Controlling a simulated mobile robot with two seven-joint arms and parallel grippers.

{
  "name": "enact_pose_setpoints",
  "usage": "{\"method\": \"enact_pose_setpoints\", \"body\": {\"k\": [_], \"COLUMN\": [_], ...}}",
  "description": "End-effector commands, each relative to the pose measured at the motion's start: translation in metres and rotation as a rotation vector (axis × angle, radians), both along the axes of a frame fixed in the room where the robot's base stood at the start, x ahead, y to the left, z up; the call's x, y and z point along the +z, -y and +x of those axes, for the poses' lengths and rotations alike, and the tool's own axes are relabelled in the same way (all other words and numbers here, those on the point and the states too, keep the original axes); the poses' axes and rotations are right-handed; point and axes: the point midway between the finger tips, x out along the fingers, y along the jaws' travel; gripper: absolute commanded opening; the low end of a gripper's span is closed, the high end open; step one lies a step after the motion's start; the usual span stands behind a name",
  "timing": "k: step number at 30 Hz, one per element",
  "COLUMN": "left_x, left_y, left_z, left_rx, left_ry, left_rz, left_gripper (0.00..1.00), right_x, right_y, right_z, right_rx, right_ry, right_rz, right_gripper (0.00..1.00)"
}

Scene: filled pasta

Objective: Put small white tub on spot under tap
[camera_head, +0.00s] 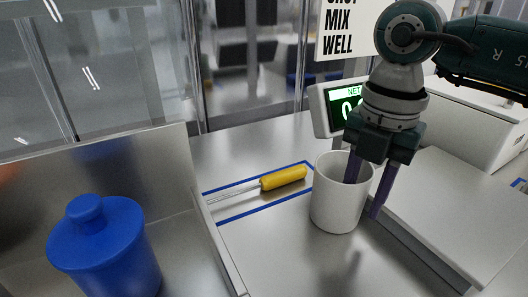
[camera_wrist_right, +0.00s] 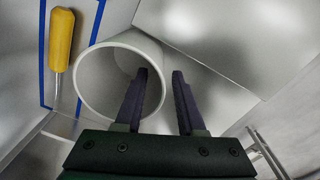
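The small white tub (camera_head: 333,207) stands upright and open-topped on the steel counter in the head view. Its round rim and inside also show in the wrist view (camera_wrist_right: 103,85). My right gripper (camera_head: 365,197) is open over the tub's right side, pointing down. One finger reaches inside the rim and the other is outside, so the wall lies between them. The fingers are apart in the wrist view (camera_wrist_right: 159,75); I cannot tell if either touches the wall. The tap and the spot under it are not recognisable in view. My left gripper is not in view.
A yellow-handled tool (camera_head: 284,178) lies inside a blue-taped outline (camera_head: 255,211) left of the tub. A scale display (camera_head: 345,106) stands behind it. A raised steel plate (camera_head: 455,215) is to the right. A blue lidded jar (camera_head: 110,260) stands in a walled steel area at left.

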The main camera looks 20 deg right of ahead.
Motion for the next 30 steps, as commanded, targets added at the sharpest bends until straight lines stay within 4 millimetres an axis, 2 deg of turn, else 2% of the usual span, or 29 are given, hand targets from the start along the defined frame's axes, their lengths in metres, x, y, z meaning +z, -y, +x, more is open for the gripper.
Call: {"method": "enact_pose_setpoints", "body": {"k": [8, 18, 19, 30], "left_x": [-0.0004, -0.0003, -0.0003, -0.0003], "left_y": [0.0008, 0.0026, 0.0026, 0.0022], "left_z": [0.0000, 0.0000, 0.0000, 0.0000], "left_rx": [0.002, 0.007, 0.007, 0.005], "left_ry": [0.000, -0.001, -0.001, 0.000], "left_rz": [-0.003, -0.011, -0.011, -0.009], "left_gripper": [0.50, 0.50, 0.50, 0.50], "right_x": [-0.0059, -0.0055, -0.0055, -0.0055], "right_y": [0.0002, 0.0002, 0.0002, 0.0001], "right_z": [0.0003, 0.0003, 0.0003, 0.0003], "right_rx": [0.001, 0.001, 0.001, 0.001], "right_ry": [0.001, 0.001, 0.001, 0.001], "right_rz": [0.000, 0.000, 0.000, 0.000], "right_gripper": [0.39, 0.01, 0.00, 0.00]}}
